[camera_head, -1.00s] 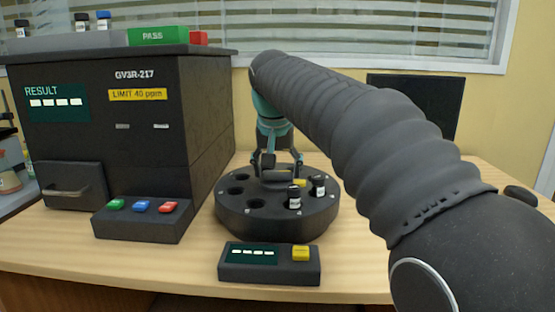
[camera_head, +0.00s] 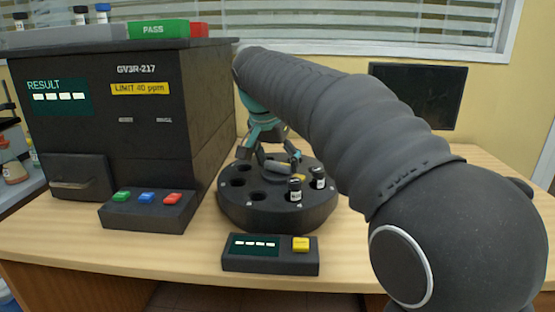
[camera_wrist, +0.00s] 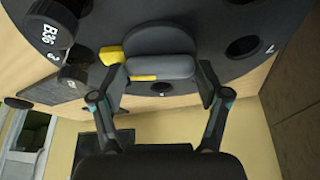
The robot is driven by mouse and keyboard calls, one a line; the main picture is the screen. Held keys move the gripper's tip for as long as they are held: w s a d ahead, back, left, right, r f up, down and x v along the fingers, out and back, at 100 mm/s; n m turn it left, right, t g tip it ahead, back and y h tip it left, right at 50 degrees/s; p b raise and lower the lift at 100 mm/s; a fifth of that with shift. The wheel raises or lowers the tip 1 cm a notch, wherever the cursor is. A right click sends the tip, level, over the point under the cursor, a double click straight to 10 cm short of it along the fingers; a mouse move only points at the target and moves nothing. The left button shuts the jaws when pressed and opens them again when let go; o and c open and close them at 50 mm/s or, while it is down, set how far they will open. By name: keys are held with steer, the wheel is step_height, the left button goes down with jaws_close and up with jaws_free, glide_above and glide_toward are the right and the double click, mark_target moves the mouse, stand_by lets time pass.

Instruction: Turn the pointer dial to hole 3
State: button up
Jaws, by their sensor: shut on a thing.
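The round black carousel (camera_head: 262,217) stands on the table and has several dark holes around its top. At its centre is the grey pointer dial (camera_head: 278,169), whose yellow pointer (camera_wrist: 112,54) faces the vial side, at the left in the wrist view. My gripper (camera_head: 277,162) is shut on the dial's grey grip bar; the wrist view shows its fingers (camera_wrist: 162,76) at the bar's two ends. Two dark-capped vials (camera_head: 295,189) (camera_head: 318,178) stand in holes at the carousel's right.
The black analyser (camera_head: 150,100) stands close left of the carousel, with a button panel (camera_head: 148,212) before it. A display box (camera_head: 270,256) with a yellow button sits in front. A dark monitor (camera_head: 420,95) is behind. The table's right side is mostly clear beyond my arm.

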steer(key=shift+f, duration=0.1)
steer(key=o, duration=1.2)
steer(key=shift+c, duration=0.2)
steer(key=v, duration=1.2)
